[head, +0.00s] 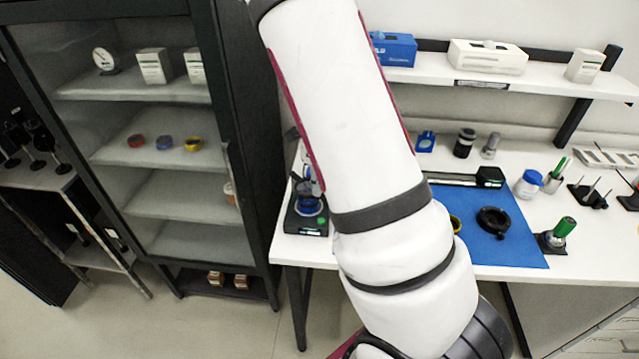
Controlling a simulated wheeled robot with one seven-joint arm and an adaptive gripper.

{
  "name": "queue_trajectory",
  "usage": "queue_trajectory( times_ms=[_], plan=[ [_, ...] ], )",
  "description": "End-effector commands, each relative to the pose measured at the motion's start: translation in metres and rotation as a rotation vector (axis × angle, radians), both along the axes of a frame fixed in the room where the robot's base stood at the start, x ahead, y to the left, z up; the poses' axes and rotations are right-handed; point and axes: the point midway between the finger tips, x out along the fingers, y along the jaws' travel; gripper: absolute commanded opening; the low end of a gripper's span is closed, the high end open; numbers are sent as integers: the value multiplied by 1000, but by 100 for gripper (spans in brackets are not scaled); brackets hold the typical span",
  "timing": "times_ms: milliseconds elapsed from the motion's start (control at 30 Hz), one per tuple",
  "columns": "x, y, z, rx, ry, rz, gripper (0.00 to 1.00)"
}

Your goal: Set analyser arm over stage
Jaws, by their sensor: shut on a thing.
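A small bench instrument (307,221) stands at the left front of the white bench, just left of my arm. It has a dark base with a green mark and a blue round part (310,202) on top. Dark and pale parts rise above the blue part, right beside my arm's edge. They are too small and too covered to tell an analyser arm from a stage, or whether one is over the other. My large white arm link crosses the middle of the head view and hides much of the bench. I cannot make out my gripper.
A blue mat (515,245) holds a black ring (493,221) and a long black device (465,180). A green-topped item (559,233) stands right of the mat, near a blue-lidded jar (528,183). A glass-fronted cabinet (150,215) is left of the bench. A shelf (540,85) hangs above.

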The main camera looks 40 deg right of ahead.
Motion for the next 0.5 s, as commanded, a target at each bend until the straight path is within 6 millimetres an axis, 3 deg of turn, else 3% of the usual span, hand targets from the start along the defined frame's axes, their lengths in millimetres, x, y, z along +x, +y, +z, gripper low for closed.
queue_trajectory(
  times_ms=[133, 167, 233, 500],
  plan=[
    [1, 2, 1, 4, -2, 3, 0],
    [1, 2, 1, 4, -2, 3, 20],
    [1, 2, 0, 4, -2, 3, 34],
    [1, 1, 0, 2, 0, 3, 34]
  ],
)
